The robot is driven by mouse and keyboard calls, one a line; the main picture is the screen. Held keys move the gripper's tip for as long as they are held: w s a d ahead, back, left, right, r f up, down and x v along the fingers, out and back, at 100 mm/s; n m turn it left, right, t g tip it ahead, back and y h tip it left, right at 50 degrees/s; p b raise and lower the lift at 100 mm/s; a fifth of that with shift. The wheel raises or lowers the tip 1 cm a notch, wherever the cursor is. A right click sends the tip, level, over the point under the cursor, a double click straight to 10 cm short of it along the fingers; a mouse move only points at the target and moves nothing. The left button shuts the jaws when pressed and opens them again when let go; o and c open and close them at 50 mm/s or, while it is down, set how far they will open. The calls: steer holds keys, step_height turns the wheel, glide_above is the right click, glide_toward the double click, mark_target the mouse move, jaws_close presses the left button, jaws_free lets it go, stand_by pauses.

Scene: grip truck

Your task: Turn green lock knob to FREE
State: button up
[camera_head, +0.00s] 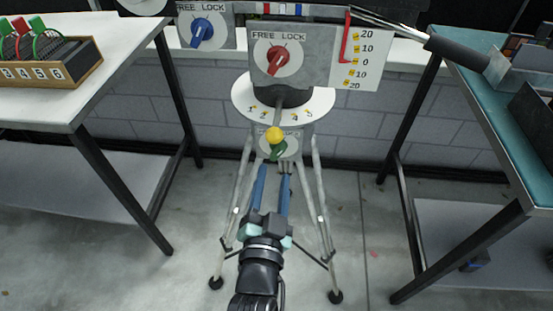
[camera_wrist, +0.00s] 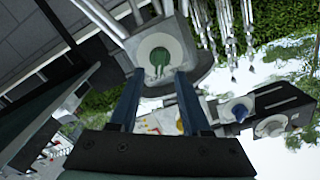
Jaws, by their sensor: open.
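The green lock knob (camera_head: 278,151) sits on a pale round dial low on the tripod stand, just below a yellow ball (camera_head: 274,134). Its lettering is too small and covered to read, so I cannot tell its setting. In the wrist view the green knob (camera_wrist: 159,60) shows on its white disc, just beyond and between the fingertips. My gripper (camera_head: 271,168) is open and empty, its two long blue fingers pointing at the dial from the front. In the wrist view my gripper (camera_wrist: 157,76) has a clear gap between its fingers. I see no contact with the knob.
Above are a red lock knob (camera_head: 278,54) and a blue lock knob (camera_head: 202,31) on grey plates. A numbered disc (camera_head: 308,107) rings the stand. A white table (camera_head: 90,105) stands left and a teal-topped table (camera_head: 490,95) right.

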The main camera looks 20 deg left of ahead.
mark_target(277, 156)
steer(key=shift+x, duration=2.75)
jaws_close()
